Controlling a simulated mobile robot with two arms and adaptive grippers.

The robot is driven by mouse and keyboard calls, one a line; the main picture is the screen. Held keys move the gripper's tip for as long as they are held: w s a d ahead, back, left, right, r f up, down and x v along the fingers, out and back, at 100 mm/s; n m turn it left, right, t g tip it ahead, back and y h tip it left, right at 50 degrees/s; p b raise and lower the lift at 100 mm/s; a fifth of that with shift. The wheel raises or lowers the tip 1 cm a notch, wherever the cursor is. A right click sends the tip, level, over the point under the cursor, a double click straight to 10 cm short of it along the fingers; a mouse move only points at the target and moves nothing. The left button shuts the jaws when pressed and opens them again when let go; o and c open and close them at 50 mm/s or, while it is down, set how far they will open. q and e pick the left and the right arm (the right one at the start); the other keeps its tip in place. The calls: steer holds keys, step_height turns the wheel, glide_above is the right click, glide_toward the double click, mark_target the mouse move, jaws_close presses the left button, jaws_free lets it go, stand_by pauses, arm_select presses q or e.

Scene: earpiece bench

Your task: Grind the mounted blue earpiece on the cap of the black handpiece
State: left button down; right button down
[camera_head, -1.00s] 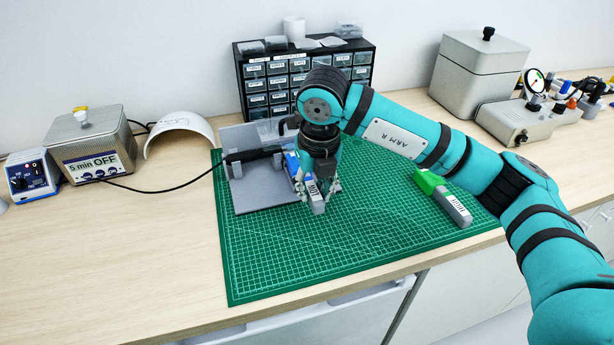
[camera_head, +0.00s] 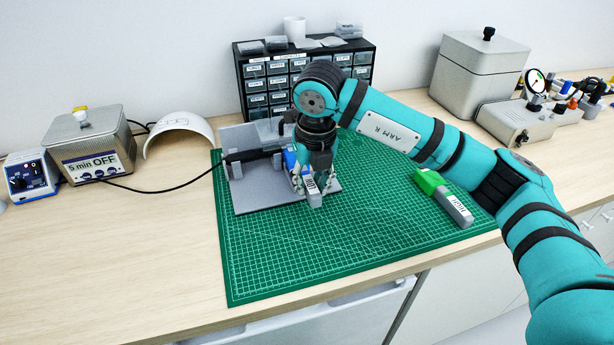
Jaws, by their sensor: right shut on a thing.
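My right gripper (camera_head: 311,187) is shut on a grey holder (camera_head: 314,200) with a white label. A blue piece (camera_head: 291,161) sits at the far end of this holder; I take it for the mounted blue earpiece. The black handpiece (camera_head: 250,155) lies across a grey stand (camera_head: 257,198), and its cable runs off to the left. The blue piece is close to the handpiece's right end. My gripper and wrist partly hide that spot, so I cannot tell whether they touch. My left gripper is not in view.
A second grey holder with a green piece (camera_head: 429,181) lies on the green cutting mat (camera_head: 350,250) at the right. A drawer cabinet (camera_head: 270,85) stands behind. A control box (camera_head: 32,175) and a metal box (camera_head: 93,150) stand at the left. The mat's front is clear.

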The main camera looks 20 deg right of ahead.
steer(key=shift+w, duration=0.55)
stand_by(0.6)
steer(key=shift+d, duration=0.3)
stand_by(0.4)
steer(key=shift+a+b, duration=0.35)
steer(key=shift+a, duration=0.3)
stand_by(0.5)
steer(key=shift+d, duration=0.65)
stand_by(0.5)
steer(key=shift+s, duration=0.1)
steer(key=shift+s+b, duration=0.6)
steer(key=shift+s, duration=0.8)
steer(key=shift+s+d+r, duration=0.1)
steer(key=shift+s+r, duration=0.25)
steer(key=shift+s, duration=1)
steer(key=shift+s+d+r, duration=0.1)
steer(key=shift+s+r, duration=0.2)
steer(key=shift+s, duration=1)
steer(key=shift+s+d+r, duration=0.1)
steer(key=shift+s+r, duration=0.25)
steer(key=shift+s, duration=1)
